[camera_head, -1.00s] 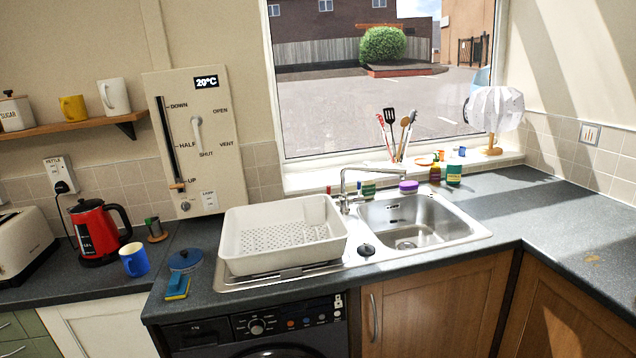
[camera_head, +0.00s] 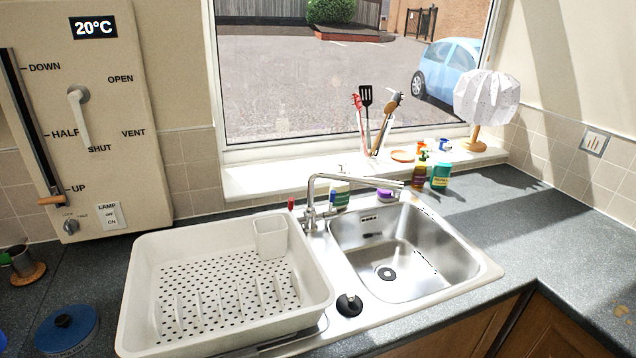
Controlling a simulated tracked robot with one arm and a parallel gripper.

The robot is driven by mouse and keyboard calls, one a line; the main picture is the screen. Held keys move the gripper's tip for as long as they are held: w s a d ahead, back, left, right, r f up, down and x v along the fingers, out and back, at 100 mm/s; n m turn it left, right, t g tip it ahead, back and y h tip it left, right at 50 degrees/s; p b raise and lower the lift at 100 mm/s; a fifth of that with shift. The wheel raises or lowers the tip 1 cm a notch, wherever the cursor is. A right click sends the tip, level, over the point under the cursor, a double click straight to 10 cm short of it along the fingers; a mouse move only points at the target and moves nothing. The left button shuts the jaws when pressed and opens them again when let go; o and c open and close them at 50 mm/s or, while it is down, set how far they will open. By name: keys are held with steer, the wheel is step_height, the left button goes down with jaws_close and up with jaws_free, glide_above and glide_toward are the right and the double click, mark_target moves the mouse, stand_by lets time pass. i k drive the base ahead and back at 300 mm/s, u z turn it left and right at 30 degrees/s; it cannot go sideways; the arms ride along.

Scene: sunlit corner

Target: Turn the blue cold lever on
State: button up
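The chrome tap (camera_head: 311,205) stands behind the steel sink (camera_head: 400,250), its spout reaching right over the bowl. A small red lever end (camera_head: 291,203) shows at the tap's left. A small blue piece (camera_head: 333,198) shows at its right, in front of a green and white item (camera_head: 341,190); it looks like the blue cold lever, but it is too small to tell its position. No water stream is visible from the spout. My gripper is not in view.
A white dish rack (camera_head: 225,280) fills the drainer left of the sink. A black plug (camera_head: 349,304) lies between them. Bottles (camera_head: 440,175) and a purple-topped item (camera_head: 387,195) stand behind the sink. The right worktop (camera_head: 560,230) is largely clear.

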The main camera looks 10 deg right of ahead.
mark_target(329, 213)
steer(key=z, duration=0.45)
steer(key=i, duration=1.2)
steer(key=z, duration=0.75)
steer(key=k, duration=0.75)
steer(key=z, duration=0.15)
steer(key=i, duration=0.85)
steer(key=u, duration=0.1)
